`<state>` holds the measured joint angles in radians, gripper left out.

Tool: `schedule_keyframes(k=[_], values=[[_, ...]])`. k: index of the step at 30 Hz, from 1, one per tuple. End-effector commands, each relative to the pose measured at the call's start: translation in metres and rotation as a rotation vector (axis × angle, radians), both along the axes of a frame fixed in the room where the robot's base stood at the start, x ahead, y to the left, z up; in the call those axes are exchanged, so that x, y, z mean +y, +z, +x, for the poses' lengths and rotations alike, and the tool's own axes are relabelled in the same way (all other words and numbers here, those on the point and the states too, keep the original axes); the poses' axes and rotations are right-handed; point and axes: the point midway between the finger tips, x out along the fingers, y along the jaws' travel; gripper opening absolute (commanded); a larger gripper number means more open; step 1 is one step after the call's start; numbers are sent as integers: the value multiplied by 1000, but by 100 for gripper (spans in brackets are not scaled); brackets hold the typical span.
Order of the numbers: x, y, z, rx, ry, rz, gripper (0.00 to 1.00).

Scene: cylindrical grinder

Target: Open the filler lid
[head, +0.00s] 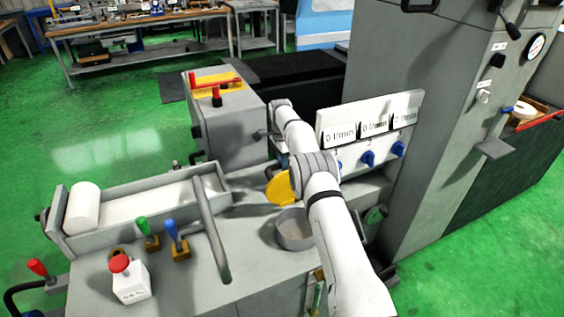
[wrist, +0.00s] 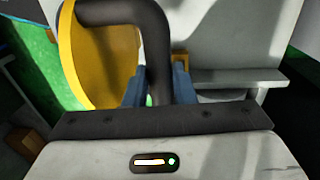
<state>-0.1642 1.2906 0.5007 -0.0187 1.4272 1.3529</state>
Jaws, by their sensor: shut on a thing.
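The filler lid is a yellow disc (head: 279,188) that stands tilted up beside the round grey filler neck (head: 294,229) in the head view. In the wrist view the yellow lid (wrist: 95,55) fills the upper left, with a dark curved handle (wrist: 152,35) in front of it. My gripper (wrist: 160,88) is shut on this handle, with a blue-grey finger on each side.
A curved grey bar (head: 212,230) rises left of the neck. Green (head: 146,232) and blue (head: 175,235) levers and a red button box (head: 129,280) are at the front left.

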Motion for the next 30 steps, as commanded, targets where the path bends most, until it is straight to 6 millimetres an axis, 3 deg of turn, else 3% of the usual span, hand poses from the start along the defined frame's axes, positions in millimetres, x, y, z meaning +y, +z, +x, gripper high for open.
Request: schedule_keyframes(k=[12,13,18,21,30], values=[[1,2,2,-6,2,1,0],[1,2,2,-6,2,1,25],[2,1,1,-4,3,1,39],[3,1,1,-3,3,1,44],[4,6,2,-5,4,2,44]])
